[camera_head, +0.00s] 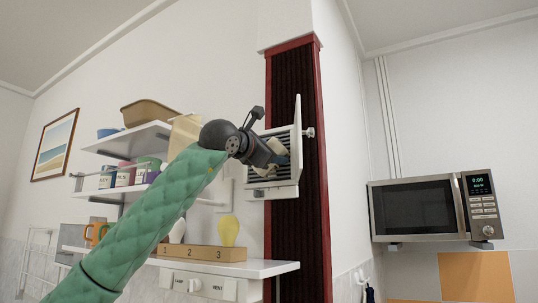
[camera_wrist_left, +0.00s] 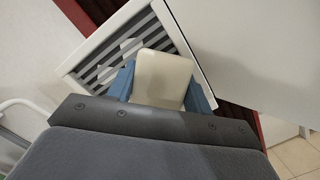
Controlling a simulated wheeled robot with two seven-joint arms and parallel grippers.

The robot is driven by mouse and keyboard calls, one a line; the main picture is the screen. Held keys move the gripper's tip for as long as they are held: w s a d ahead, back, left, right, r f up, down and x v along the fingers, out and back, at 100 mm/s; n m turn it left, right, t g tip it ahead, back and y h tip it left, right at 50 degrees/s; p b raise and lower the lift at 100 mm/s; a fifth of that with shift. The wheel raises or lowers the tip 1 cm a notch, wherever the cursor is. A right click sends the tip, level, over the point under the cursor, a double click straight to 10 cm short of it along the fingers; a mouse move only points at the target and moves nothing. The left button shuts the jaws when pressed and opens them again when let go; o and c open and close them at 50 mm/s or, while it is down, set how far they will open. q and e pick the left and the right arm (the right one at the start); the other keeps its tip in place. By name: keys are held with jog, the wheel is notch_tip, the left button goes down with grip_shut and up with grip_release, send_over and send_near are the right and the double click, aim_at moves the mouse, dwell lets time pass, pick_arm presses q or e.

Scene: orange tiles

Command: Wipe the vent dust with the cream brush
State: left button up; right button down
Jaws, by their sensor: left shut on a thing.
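The vent (camera_head: 285,170) is a white frame with dark slats on the dark red-edged column, its white cover swung open to the side. It also shows in the left wrist view (camera_wrist_left: 92,57), where pale grey patches lie on the slats. My left gripper (camera_head: 277,152) is at the vent front, shut on the cream brush (camera_wrist_left: 162,79). The brush sits between the blue fingers, and its cream top covers part of the slats. I cannot tell whether its bristles touch them. My right gripper is in neither view.
A microwave (camera_head: 433,207) is on the right wall. A lower shelf (camera_head: 228,267) carries a numbered wooden block (camera_head: 203,252) with a yellow bulb (camera_head: 229,231). The open vent cover (camera_wrist_left: 245,50) stands close beside my left gripper.

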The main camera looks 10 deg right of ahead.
pick_arm(q)
jog(key=shift+w+a+r, duration=0.15)
jog(key=shift+w+a, duration=0.85)
jog(key=shift+a, duration=0.3)
jog(key=shift+w+a, duration=0.6)
jog(key=shift+a, duration=0.3)
jog(key=shift+w+a+p, duration=0.35)
jog(key=shift+w+a, duration=0.6)
jog(key=shift+a, duration=0.3)
jog(key=b+v, duration=0.1)
jog(key=v, duration=0.1)
jog(key=b+v, duration=0.1)
jog(key=v, duration=0.1)
jog(key=b+v, duration=0.1)
jog(key=v, duration=0.1)
jog(key=shift+s+d+r, duration=0.2)
jog(key=shift+d+r, duration=0.05)
jog(key=shift+b, duration=0.3)
